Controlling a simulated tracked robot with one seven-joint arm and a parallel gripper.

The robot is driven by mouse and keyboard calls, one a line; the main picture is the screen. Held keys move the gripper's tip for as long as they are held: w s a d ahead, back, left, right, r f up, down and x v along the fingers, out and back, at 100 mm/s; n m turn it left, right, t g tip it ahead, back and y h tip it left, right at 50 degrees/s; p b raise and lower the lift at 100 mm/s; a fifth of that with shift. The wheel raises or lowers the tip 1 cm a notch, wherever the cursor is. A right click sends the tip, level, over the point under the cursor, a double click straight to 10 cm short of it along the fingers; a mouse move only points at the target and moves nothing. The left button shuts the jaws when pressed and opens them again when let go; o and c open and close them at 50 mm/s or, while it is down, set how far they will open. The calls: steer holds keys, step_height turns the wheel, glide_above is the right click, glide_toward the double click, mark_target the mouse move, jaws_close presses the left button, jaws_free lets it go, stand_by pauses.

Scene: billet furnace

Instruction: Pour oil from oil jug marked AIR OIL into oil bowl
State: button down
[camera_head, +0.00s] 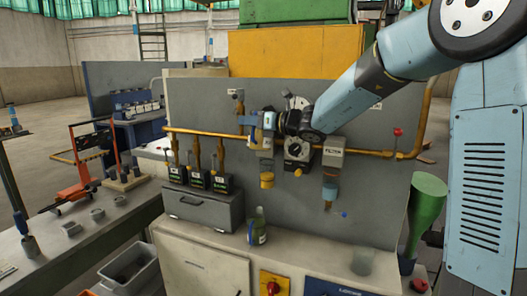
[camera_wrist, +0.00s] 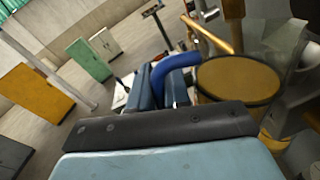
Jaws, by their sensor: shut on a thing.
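My gripper (camera_head: 268,122) is up at the grey panel, in front of the brass pipe. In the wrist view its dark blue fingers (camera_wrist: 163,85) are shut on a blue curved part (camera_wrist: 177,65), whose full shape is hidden. A round yellowish face with a brass-coloured rim (camera_wrist: 238,80) lies just right of the fingers. A clear cup-like vessel (camera_head: 362,262) stands farther right. I cannot tell for sure which things are the oil jug and oil bowl.
Several black labelled units stand on a grey drawer box (camera_head: 203,208). A green funnel-shaped object (camera_head: 427,205) stands at right. A workbench (camera_head: 85,235) is at left.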

steer(key=shift+s, duration=0.1)
steer(key=shift+r, duration=0.15)
steer(key=shift+r+m, duration=0.8)
stand_by(0.8)
steer(key=shift+r, duration=0.1)
steer(key=shift+w+r+m+g+h, duration=0.15)
steer(key=shift+w+r+m+g, duration=0.05)
steer(key=shift+r+m, duration=0.25)
steer(key=shift+w+r+m+g+h, duration=0.15)
steer(key=shift+r+m+g, duration=0.05)
steer(key=shift+r+m, duration=0.2)
stand_by(0.5)
steer(key=shift+r, duration=0.2)
steer(key=shift+w+d+r+m, duration=0.1)
steer(key=shift+w+r+m, duration=0.1)
steer(key=shift+r+m, duration=0.25)
steer(key=shift+w+d+r+m, duration=0.1)
steer(key=shift+w+r+m, duration=0.05)
steer(key=shift+r+m, duration=0.2)
